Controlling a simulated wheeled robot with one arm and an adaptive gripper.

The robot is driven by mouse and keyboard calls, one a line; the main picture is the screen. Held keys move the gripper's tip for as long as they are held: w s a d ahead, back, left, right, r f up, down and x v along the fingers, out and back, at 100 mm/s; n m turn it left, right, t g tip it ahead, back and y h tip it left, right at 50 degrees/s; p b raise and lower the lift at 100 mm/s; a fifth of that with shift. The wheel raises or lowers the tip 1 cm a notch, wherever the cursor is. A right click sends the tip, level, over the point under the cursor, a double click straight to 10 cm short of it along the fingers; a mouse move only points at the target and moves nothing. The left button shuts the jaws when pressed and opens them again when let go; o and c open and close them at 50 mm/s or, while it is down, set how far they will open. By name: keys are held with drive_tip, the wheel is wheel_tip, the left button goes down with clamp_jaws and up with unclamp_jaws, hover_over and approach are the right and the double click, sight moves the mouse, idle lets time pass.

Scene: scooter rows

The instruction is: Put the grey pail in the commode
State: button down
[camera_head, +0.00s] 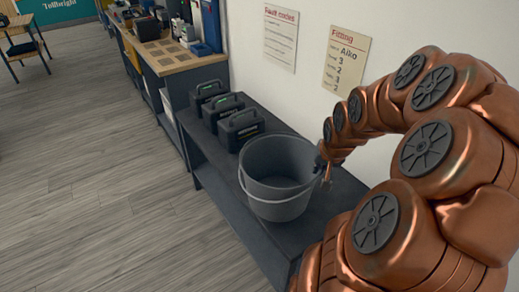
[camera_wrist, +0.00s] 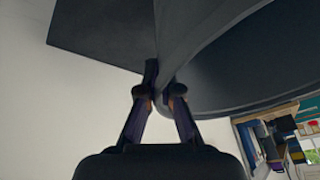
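The grey pail (camera_head: 279,180) is upright and empty on the right part of a low dark bench (camera_head: 222,174), near the white wall. In the wrist view, the pail's wall (camera_wrist: 215,70) fills the upper middle and right. My gripper (camera_head: 323,163) is at the pail's right rim, beside the wall. In the wrist view, my gripper's two fingers (camera_wrist: 163,88) straddle the pail's thin wall and appear closed on it. The fingertip contact is partly hidden in the head view. I cannot make out a commode in either view.
Several black battery-like cases (camera_head: 224,114) with handles stand on the bench left of the pail. Beyond is a wood-topped workbench (camera_head: 170,55) with bins. Two notices (camera_head: 346,62) hang on the wall. The wooden floor (camera_head: 100,170) at left is clear; a small table (camera_head: 22,47) stands far left.

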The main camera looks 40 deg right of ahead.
sight(305, 147)
drive_tip(key=shift+w+d, duration=0.25)
drive_tip(key=shift+d, duration=0.15)
drive_tip(key=w+d+f+p, duration=0.1)
drive_tip(key=w+d, duration=0.1)
drive_tip(key=w, duration=0.2)
drive_tip(key=w+d+f+p, duration=0.1)
drive_tip(key=w+d+f, duration=0.1)
drive_tip(key=w, duration=0.3)
drive_tip(key=w+d+f+p, duration=0.2)
drive_tip(key=w+d, duration=0.1)
drive_tip(key=w, duration=0.1)
drive_tip(key=shift+w, duration=0.15)
drive_tip(key=c, duration=1.9)
unclamp_jaws()
drive_tip(key=shift+f, duration=0.2)
drive_tip(key=o, duration=0.6)
drive_tip(key=shift+r, duration=0.1)
